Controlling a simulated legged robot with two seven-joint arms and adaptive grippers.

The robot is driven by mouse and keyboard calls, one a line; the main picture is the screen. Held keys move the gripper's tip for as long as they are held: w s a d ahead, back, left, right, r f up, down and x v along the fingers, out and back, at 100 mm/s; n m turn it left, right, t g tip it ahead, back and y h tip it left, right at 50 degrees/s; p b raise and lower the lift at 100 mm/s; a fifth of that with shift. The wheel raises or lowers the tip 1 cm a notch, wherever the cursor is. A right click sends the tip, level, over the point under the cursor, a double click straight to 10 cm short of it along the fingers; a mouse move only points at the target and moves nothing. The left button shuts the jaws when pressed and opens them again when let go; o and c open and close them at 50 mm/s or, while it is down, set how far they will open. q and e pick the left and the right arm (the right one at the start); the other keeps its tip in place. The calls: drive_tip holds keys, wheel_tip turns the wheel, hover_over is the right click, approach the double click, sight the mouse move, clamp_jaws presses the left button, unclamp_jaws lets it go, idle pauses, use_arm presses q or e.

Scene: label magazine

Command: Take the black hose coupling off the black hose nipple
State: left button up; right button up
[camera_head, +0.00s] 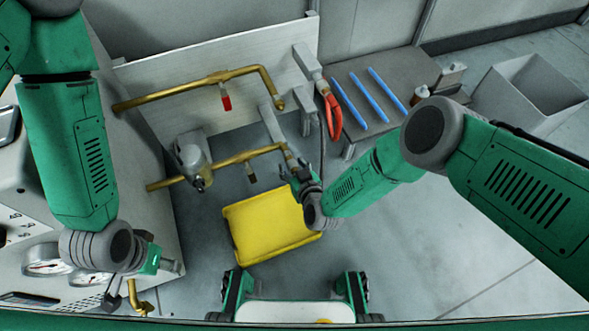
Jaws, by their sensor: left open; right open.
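My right gripper (296,168) is open in the middle of the view, close to the right end of the lower brass pipe (245,157). A small fitting (289,157) at that pipe end is right by the fingertips. I cannot tell whether it is the black coupling or nipple, or whether the fingers touch it. A thin dark hose (321,140) hangs down behind the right gripper, and its lower end is hidden. My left gripper (165,265) is open at the lower left, beside the gauge panel and far from the pipe end.
A yellow bin (268,232) stands on the floor below the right gripper. An upper brass pipe (185,90) has a red-handled valve (226,102). A red hose (331,112) hangs beside a grey table with several blue rods (368,98). Pressure gauges (45,267) are near the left gripper.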

idle(0.8)
clamp_jaws()
drive_tip(key=shift+s+d+p, duration=0.4)
drive_tip(key=shift+s+p, duration=0.1)
drive_tip(key=shift+s, duration=0.45)
drive_tip(key=shift+s+d+p, duration=0.4)
drive_tip(key=shift+s+p, duration=0.1)
drive_tip(key=shift+s, duration=0.4)
drive_tip(key=shift+s+d+p, duration=0.4)
drive_tip(key=shift+s+p, duration=0.1)
drive_tip(key=shift+s, duration=0.45)
